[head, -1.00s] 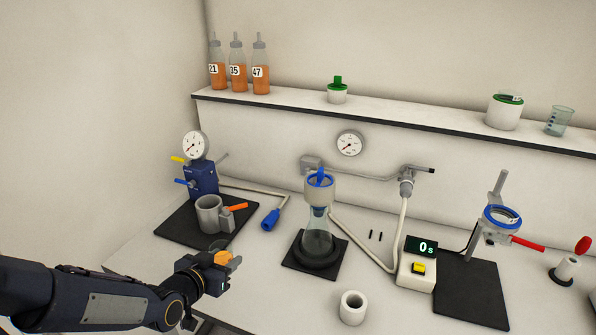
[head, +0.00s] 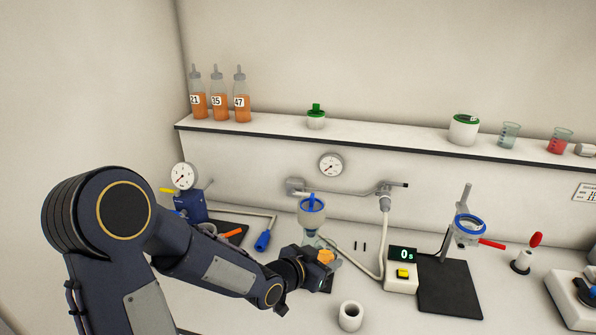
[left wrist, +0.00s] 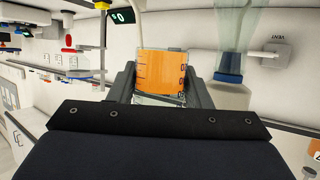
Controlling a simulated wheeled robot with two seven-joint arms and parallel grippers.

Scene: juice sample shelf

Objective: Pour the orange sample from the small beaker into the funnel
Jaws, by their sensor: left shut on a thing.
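The small beaker with orange liquid (left wrist: 162,72) is held between the two fingers of my left gripper (left wrist: 160,88) in the left wrist view. In the head view my left gripper (head: 328,260) is shut on the beaker, and only a bit of its orange (head: 325,257) shows. The pale funnel with a blue part on top (head: 311,211) stands on a glass flask (head: 311,240). My gripper is just below and right of the funnel in the picture and hides much of the flask. In the wrist view, the pale funnel (left wrist: 228,96) and glass lie right of the beaker. My right gripper is not in view.
A white ring-shaped cup (head: 350,316) stands on the bench near the front. A timer reading 0 s (head: 402,272) and a ring stand (head: 467,230) are to the right. Three orange bottles (head: 218,100) stand on the shelf (head: 390,143).

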